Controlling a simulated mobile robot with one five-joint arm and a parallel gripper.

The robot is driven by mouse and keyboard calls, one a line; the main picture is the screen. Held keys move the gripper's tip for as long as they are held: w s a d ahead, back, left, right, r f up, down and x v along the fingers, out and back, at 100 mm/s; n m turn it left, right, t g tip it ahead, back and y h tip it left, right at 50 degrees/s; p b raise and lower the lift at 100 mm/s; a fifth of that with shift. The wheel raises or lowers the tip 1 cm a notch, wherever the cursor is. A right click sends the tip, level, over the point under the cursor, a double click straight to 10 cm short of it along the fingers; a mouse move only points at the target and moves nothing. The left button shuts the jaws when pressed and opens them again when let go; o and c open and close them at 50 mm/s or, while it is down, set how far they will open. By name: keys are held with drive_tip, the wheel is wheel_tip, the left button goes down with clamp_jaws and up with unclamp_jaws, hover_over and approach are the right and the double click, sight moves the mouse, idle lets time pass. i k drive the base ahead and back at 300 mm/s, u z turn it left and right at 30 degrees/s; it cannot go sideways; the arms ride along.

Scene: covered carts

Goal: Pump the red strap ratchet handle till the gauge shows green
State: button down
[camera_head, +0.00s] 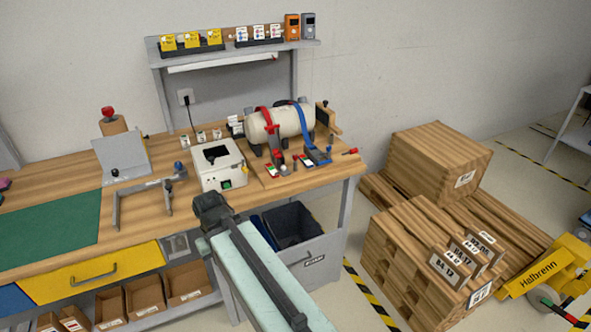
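A pale tank (279,124) lies on a wooden board at the right end of the workbench. A red strap (266,121) and a blue strap (302,118) run over it. The red ratchet (277,157) sits at the front foot of the red strap, with a small red, white and green gauge (271,170) beside it. The blue ratchet (318,154) is to its right. The handle angle and gauge reading are too small to tell. My gripper (207,203) is in front of the bench edge, left of and nearer than the straps, touching nothing visible. Its fingers cannot be made out.
A white box device (218,165) stands left of the tank, close behind my gripper. A grey clamp frame (146,197) is further left. A dark bin (292,226) is below the bench edge. Wooden crates (430,262) stand on the floor at right.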

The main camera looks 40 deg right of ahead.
sight(275, 140)
drive_tip(key=u, duration=1.45)
drive_tip(key=k, duration=1)
drive_tip(key=z, duration=1.75)
drive_tip(key=i, duration=0.85)
drive_tip(key=z, duration=0.05)
